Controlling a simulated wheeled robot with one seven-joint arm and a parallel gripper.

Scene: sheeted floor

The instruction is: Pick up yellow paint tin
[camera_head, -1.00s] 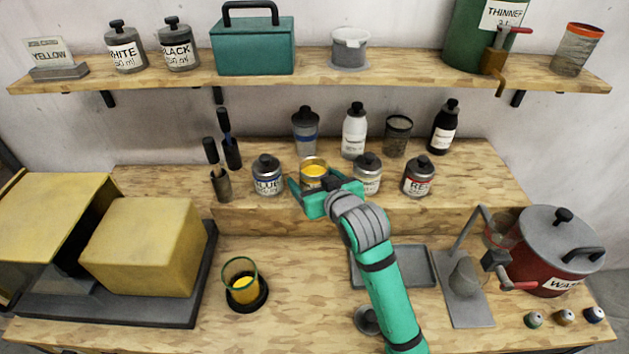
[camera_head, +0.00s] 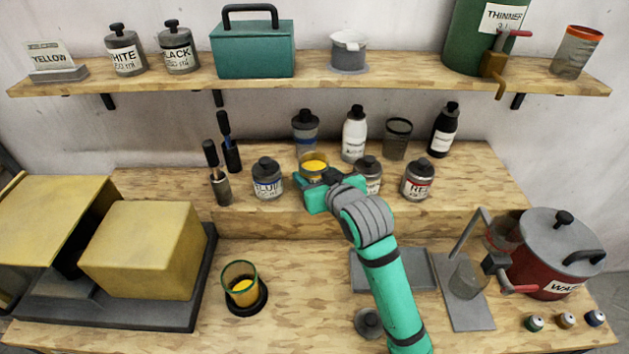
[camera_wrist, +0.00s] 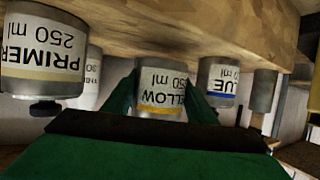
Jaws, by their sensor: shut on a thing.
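The yellow paint tin (camera_head: 313,166) is an open grey tin with yellow paint showing at its top. It is on the raised middle step, between the blue tin (camera_head: 267,180) and another grey tin. My gripper (camera_head: 309,186) is at its front, shut on it. In the wrist view, which is upside down, the yellow tin (camera_wrist: 160,90) shows its "YELLOW" label between my two green fingers. Whether the tin still touches the step is hard to tell.
The primer tin (camera_wrist: 42,60) stands close beside it. The red tin (camera_head: 418,180) is further right. Bottles stand behind. The upper shelf (camera_head: 400,72) runs above. A glass with yellow paint (camera_head: 241,285) stands lower left.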

